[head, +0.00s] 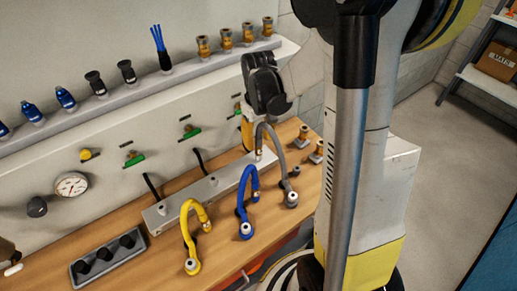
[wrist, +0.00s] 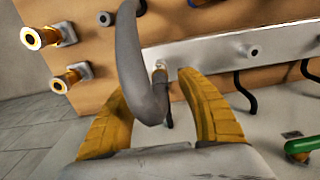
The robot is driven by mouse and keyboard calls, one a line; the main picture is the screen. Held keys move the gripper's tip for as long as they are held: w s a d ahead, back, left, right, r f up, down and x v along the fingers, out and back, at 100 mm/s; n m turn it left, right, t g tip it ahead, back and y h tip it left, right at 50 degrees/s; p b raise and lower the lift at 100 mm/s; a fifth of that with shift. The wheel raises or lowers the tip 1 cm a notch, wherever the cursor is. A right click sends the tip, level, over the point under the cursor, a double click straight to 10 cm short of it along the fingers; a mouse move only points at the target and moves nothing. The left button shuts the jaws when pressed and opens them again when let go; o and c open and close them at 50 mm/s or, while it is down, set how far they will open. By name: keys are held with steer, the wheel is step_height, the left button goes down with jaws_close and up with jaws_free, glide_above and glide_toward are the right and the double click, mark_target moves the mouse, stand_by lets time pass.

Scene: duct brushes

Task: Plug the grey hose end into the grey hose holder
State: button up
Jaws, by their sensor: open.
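The grey hose (head: 275,138) arches over the wooden bench from a base near the front edge towards the pale bar. In the wrist view the grey hose (wrist: 143,70) bends between my fingers, and its light metal tip (wrist: 160,72) shows at the bar's edge. I cannot tell whether the tip is seated in a socket or only in front of it. A small dark holder-like fitting (head: 296,170) stands bare beside the hose's base; I cannot tell if it is the grey holder. My gripper (wrist: 162,95) is open, with one yellow finger on each side of the hose.
The pale bar (head: 185,199) carries bare nubs on its left and middle. A blue hose (head: 242,190) and a yellow hose (head: 185,232) stand left of the grey one. Brass fittings (head: 311,145) sit at the bench's right end. Green valves (head: 190,131) line the wall behind.

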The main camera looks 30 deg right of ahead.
mark_target(259, 149)
step_height(259, 149, down, 5)
steer(key=b, duration=0.3)
steer(key=shift+b, duration=0.3)
stand_by(0.9)
jaws_close()
steer(key=shift+r, duration=0.15)
steer(key=shift+r+p, duration=2.2)
steer(key=shift+r, duration=0.75)
